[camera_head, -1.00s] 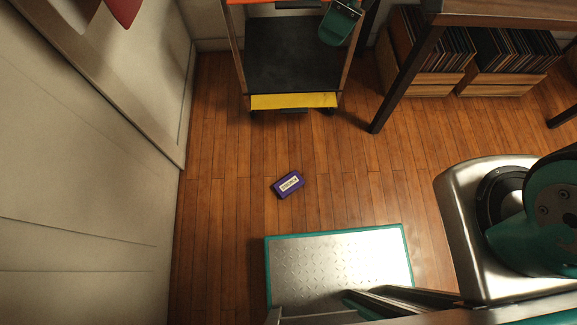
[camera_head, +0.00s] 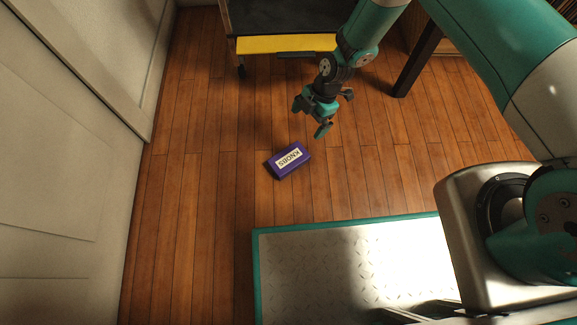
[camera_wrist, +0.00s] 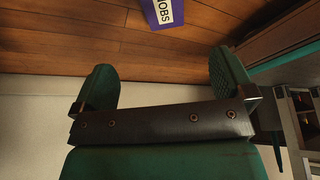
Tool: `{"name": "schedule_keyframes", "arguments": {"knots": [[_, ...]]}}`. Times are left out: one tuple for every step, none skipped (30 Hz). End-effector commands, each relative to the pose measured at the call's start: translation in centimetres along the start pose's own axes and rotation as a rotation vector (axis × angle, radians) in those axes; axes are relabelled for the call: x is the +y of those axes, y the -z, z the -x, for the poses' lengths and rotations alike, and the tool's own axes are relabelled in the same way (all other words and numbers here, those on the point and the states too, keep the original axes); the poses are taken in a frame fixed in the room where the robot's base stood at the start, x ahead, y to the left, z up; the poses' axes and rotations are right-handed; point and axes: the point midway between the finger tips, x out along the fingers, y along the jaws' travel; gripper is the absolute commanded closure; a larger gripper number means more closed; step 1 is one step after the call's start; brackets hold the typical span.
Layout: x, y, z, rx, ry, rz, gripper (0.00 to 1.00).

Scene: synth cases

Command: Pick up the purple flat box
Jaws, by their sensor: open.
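The purple flat box (camera_head: 289,161) lies flat on the wooden floor in the head view, with a white label reading KNOBS on top. In the wrist view part of the box (camera_wrist: 163,12) shows at the top edge, cut off by the frame. My gripper (camera_head: 311,118) is above the floor, just beyond the box and slightly to its right, apart from it. In the wrist view the two green fingers of my gripper (camera_wrist: 160,82) are wide apart with nothing between them.
A cart with a yellow front edge (camera_head: 285,44) stands at the back. A dark table leg (camera_head: 417,62) is at the back right. A pale wall (camera_head: 75,120) runs along the left. The wooden floor around the box is clear.

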Motion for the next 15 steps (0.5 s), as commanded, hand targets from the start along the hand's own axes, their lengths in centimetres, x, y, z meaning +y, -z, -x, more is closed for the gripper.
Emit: {"name": "schedule_keyframes", "arguments": {"knots": [[-0.1, -0.4, -1.2, 0.0, 0.002, 0.011, 0.0], [-0.2, -0.5, -1.6, 0.0, 0.002, 0.015, 0.0], [-0.2, -0.6, -2.2, 0.0, 0.002, 0.018, 0.0], [-0.2, -0.6, -2.7, 0.0, 0.003, 0.02, 0.0], [-0.3, -0.6, -3.3, 0.0, 0.003, 0.02, 0.0], [-0.3, -0.6, -4.2, 0.001, 0.004, 0.02, 0.0], [-0.3, -0.6, -4.9, 0.001, 0.004, 0.02, 0.0], [-0.3, -0.6, -5.6, 0.0, 0.004, 0.02, 0.0], [-0.3, -0.6, -6.6, 0.0, 0.004, 0.019, 0.0], [-0.3, -0.6, -7.3, 0.001, 0.004, 0.019, 0.0], [-0.3, -0.6, -8.0, 0.001, 0.004, 0.019, 0.0], [-0.3, -0.6, -8.9, 0.001, 0.005, 0.02, 0.0], [-0.3, -0.6, -9.6, 0.001, 0.004, 0.019, 0.0], [-0.3, -0.6, -10.2, 0.0, 0.004, 0.018, 0.0], [-0.3, -0.6, -11.0, 0.0, 0.003, 0.018, 0.0]]}}
